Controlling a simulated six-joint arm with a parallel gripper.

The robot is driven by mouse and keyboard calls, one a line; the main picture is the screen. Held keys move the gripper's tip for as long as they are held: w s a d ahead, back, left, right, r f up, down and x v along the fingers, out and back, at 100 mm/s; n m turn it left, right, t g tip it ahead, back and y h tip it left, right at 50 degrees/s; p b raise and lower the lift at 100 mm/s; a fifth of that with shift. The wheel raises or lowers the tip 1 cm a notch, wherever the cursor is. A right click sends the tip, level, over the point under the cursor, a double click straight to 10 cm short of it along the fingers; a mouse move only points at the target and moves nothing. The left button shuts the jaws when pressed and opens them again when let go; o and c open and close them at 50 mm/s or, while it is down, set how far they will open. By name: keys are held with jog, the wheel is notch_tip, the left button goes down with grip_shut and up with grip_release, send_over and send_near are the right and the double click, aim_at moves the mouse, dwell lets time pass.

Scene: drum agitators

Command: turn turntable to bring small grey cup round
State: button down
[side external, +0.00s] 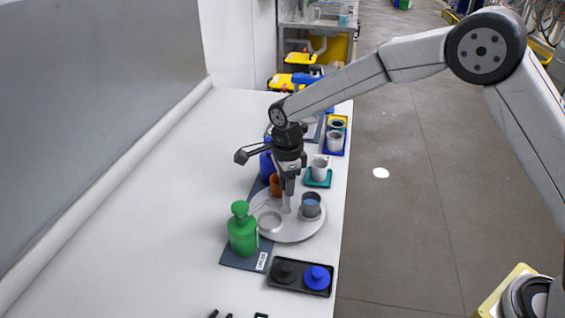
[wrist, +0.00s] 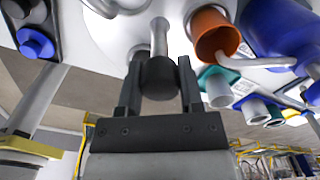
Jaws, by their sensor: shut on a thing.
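The turntable (side external: 293,233) is a pale grey disc on the bench. A grey cup (side external: 311,201) with a bluish inside stands on its right side. An orange cup (side external: 275,184) stands toward its back left, and a pale round dish (side external: 269,223) at its front left. My gripper (side external: 287,187) is above the disc, shut on an upright post. In the wrist view, my gripper (wrist: 159,88) has its fingers on either side of the post's dark knob (wrist: 159,77). The orange cup (wrist: 222,38) is beside it there. The grey cup is not clearly visible in that view.
A green bottle (side external: 243,236) stands close to the turntable's front left, on a dark mat. A black tray (side external: 300,287) with a black and a blue knob lies in front. A light cup (side external: 319,171) on a teal tray stands behind. The bench's left side is clear.

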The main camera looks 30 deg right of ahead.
jog(key=shift+c, duration=2)
grip_release()
jog(key=shift+r, duration=0.15)
jog(key=shift+r, duration=2.85)
jog(key=shift+d, duration=0.1)
jog(key=shift+s+d+n, duration=0.3)
jog(key=shift+d+n, duration=0.1)
jog(key=s+d+f+n+t, duration=0.1)
jog(key=s+d+n, duration=0.6)
jog(key=s+n, duration=0.3)
jog(key=s+d+f+n+t, duration=0.1)
jog(key=s+d+f+n, duration=0.1)
jog(key=s+d+n, duration=0.5)
jog(key=s+n, duration=0.2)
jog(key=s, duration=0.2)
jog(key=shift+d+f+n+t, duration=0.25)
jog(key=shift+d+n+t, duration=0.05)
jog(key=shift+n, duration=0.1)
